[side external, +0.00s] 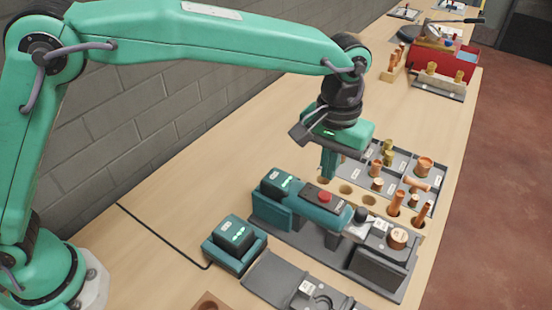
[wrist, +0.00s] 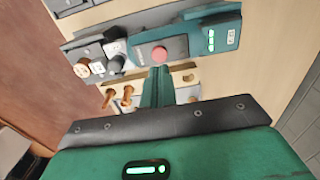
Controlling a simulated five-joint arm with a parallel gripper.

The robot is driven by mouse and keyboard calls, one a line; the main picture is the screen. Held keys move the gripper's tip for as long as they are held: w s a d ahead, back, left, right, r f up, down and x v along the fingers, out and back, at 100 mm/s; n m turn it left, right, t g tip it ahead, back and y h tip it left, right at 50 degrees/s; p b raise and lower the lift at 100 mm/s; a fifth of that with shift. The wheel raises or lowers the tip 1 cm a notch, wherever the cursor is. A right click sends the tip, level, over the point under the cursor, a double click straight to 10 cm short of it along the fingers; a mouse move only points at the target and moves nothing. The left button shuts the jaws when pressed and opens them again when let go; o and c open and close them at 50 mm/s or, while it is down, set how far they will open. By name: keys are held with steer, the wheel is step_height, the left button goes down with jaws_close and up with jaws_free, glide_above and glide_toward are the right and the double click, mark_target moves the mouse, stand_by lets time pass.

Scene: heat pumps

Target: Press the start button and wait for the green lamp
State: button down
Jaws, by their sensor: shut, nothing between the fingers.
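A red round button (side external: 325,196) sits on a dark plate on top of the teal machine (side external: 313,211). The button also shows in the wrist view (wrist: 159,53), on the same teal machine (wrist: 190,48). My gripper (side external: 328,176) is shut and empty, its fingers pointing down close behind and above the button. In the wrist view my fingertips (wrist: 159,70) appear just short of the button, seemingly not touching it. Small green-white lights (wrist: 211,40) show on the machine's end block; which one is the task's lamp I cannot tell.
A wooden rack (side external: 345,190) with holes and copper fittings is right behind the machine. Grey compartment trays (side external: 400,165) hold more fittings. A teal and black unit (side external: 235,237) with a green light stands at front left. A red box (side external: 443,62) is far back.

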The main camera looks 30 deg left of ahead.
mark_target(323, 195)
steer(key=shift+f, duration=2.4)
steer(key=shift+f, duration=1.05)
steer(key=shift+a, duration=0.1)
steer(key=shift+r, duration=0.1)
step_height(323, 195, up, 15)
